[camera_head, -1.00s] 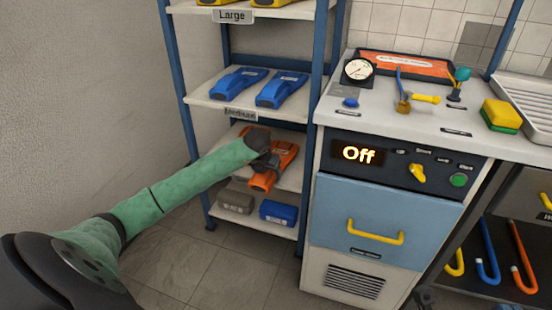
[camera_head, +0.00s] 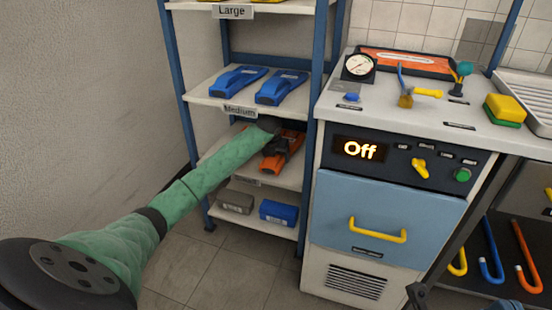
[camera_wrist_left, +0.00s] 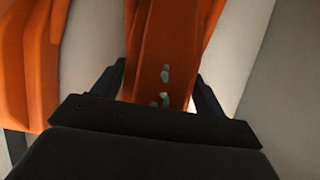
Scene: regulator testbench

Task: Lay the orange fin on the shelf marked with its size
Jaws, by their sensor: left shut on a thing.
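The orange fin (camera_head: 270,164) is on or just above the third shelf (camera_head: 293,177) of the rack, below the Medium shelf. My left gripper (camera_head: 281,146) is shut across its middle, with the fin's ends showing on both sides. In the left wrist view the fin (camera_wrist_left: 160,65) sits between the two dark fingers. A second orange fin (camera_wrist_left: 28,65) lies to its left there; my arm hides it in the head view. I cannot tell whether the held fin touches the shelf. A small part of my right gripper (camera_head: 418,296) shows at the bottom edge; its jaw state is unclear.
Two blue fins (camera_head: 238,79) lie on the shelf labelled Medium (camera_head: 239,111). The Large label (camera_head: 232,11) is above. A grey block (camera_head: 236,201) and a blue block (camera_head: 278,212) are on the bottom shelf. A blue rack post and the bench (camera_head: 388,205) stand close on the right.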

